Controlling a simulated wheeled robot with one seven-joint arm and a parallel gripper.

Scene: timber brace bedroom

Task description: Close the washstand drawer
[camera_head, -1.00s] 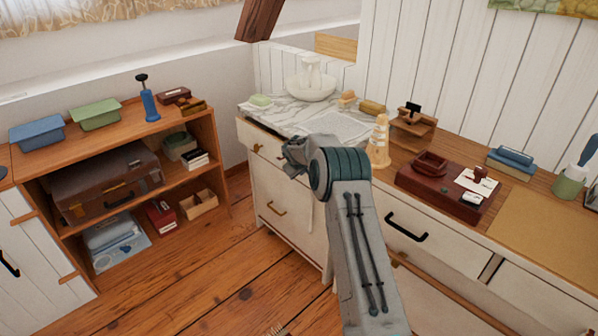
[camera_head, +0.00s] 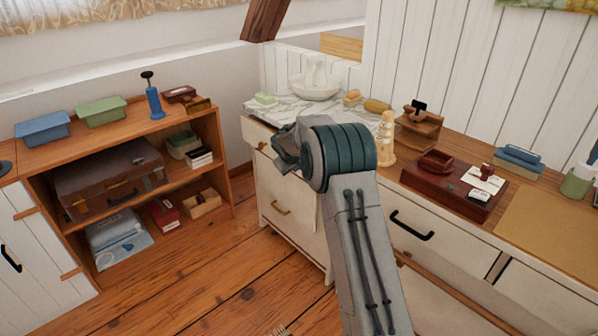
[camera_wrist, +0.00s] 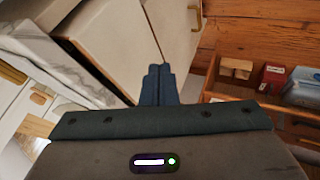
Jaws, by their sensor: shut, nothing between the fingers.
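The washstand (camera_head: 297,239) is a white cabinet with a grey-veined marble top, at the centre of the head view. Its top drawer (camera_head: 258,134) has a pale front with a brass pull and juts out a little past the front below. My gripper (camera_head: 283,160) is in front of the drawer's right part and hides it; I cannot tell whether they touch. In the wrist view my shut, empty fingers (camera_wrist: 160,72) point towards the pale washstand front (camera_wrist: 118,35), with the marble top (camera_wrist: 75,45) at left.
A basin (camera_head: 315,85) and a soap (camera_head: 265,99) sit on the marble. An open wooden shelf (camera_head: 222,150) with boxes and a suitcase stands to the left. A desk (camera_head: 470,150) with a red-brown box adjoins at right.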

